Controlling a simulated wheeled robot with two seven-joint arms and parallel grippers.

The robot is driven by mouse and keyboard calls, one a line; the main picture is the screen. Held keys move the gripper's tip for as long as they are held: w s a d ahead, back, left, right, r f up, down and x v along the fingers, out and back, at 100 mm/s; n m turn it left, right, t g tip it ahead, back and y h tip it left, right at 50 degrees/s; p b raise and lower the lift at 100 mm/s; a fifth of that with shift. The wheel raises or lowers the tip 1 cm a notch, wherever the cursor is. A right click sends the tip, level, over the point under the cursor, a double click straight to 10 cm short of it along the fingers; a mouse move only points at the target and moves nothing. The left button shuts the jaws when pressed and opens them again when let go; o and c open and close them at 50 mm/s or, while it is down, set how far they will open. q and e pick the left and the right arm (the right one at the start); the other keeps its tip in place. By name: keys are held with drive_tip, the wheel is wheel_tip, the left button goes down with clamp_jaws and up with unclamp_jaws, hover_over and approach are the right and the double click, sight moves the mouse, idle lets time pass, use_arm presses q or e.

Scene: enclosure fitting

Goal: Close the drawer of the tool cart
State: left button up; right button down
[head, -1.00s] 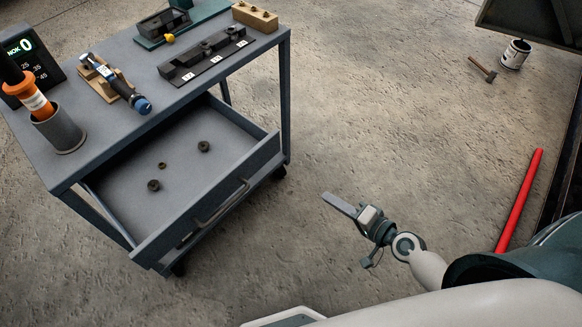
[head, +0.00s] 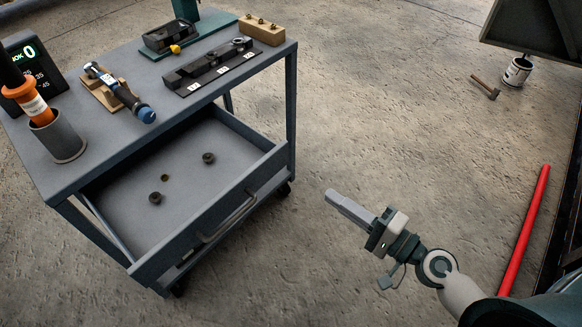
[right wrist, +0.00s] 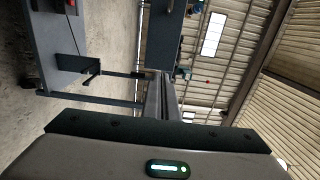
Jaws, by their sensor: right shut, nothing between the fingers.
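The tool cart (head: 215,98) stands at the left in the head view. Its drawer (head: 218,222) is pulled out toward me, with a bar handle (head: 230,218) on its front and several small dark round parts inside. My right gripper (head: 332,196) is shut and empty, to the right of the drawer front and apart from it. In the right wrist view the shut fingers (right wrist: 160,95) show at the middle, with a grey cart surface (right wrist: 50,50) at the left. My left gripper is not in view.
On the cart top are an orange-handled tool (head: 28,100) in a grey cup (head: 60,138), a display, a blue tool on a wooden rest, and a labelled dark block (head: 212,65). A red bar (head: 525,230) and a hammer (head: 485,88) lie on the floor at right. Floor between is clear.

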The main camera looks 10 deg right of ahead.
sight(224, 130)
drive_tip(key=p+x, duration=0.6)
drive_tip(key=x, duration=0.6)
drive_tip(key=shift+r, duration=0.15)
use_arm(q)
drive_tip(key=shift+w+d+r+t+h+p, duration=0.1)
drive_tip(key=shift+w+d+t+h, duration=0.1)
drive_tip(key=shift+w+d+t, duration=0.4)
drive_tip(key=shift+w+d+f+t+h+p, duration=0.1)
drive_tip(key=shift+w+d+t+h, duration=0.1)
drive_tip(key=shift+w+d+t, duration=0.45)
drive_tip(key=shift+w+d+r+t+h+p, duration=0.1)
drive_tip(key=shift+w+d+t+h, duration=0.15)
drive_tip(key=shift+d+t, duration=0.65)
use_arm(e)
drive_tip(key=shift+w+a+f, duration=0.2)
drive_tip(key=shift+w+a, duration=0.3)
drive_tip(key=shift+w, duration=0.2)
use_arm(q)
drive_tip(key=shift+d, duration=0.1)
use_arm(e)
drive_tip(key=shift+w+a, duration=0.1)
